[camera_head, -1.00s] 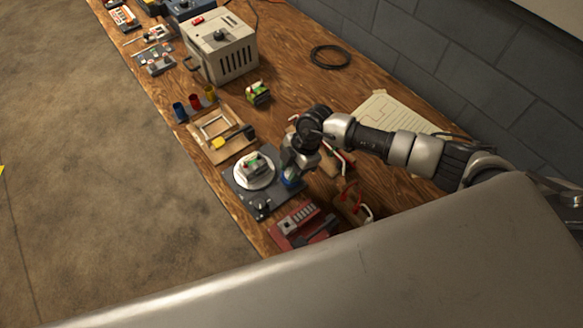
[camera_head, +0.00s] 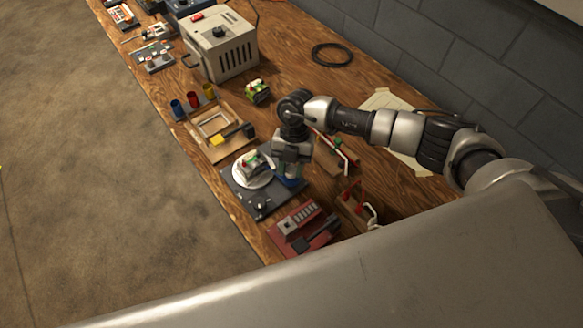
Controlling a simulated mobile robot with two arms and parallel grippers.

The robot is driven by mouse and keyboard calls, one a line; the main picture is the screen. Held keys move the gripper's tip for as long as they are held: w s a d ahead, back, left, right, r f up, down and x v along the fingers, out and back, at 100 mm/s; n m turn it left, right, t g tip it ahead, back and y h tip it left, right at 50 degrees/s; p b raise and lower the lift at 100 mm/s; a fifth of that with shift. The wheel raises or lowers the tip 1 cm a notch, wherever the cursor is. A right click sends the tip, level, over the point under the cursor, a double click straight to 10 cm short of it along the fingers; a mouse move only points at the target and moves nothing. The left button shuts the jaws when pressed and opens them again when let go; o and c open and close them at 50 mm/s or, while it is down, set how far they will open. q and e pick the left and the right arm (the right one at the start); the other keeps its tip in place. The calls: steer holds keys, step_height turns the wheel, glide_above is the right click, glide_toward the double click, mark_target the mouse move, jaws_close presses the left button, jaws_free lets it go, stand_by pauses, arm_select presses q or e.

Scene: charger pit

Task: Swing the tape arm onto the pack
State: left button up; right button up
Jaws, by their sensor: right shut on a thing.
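The pack (camera_head: 250,162), whitish with green and red parts, sits on a white round turntable (camera_head: 266,178) on a dark base plate (camera_head: 238,192). My right gripper (camera_head: 289,174) points down at the right side of this plate, just right of the turntable. It is shut on the tape arm, of which a blue part (camera_head: 290,182) shows below the fingers. The fingers and wrist hide most of the tape arm. The blue part is beside the pack, and a small gap to the turntable seems to show. My left gripper is out of view.
A red device (camera_head: 303,228) stands near the plate, with a rack of red-handled tools (camera_head: 356,204) to its right. A wooden frame (camera_head: 214,128), colored cups (camera_head: 193,98), another pack (camera_head: 257,91) and a beige box (camera_head: 218,45) are farther back. Bare bench lies around the black cable coil (camera_head: 332,54).

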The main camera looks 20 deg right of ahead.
steer(key=shift+n+b, duration=0.3)
steer(key=shift+n, duration=0.3)
steer(key=shift+n+h, duration=0.3)
steer(key=o, duration=0.9)
steer(key=shift+r, duration=0.1)
steer(key=b+v, duration=0.2)
steer(key=v, duration=0.8)
steer(key=shift+w+r, duration=0.25)
steer(key=shift+r, duration=0.05)
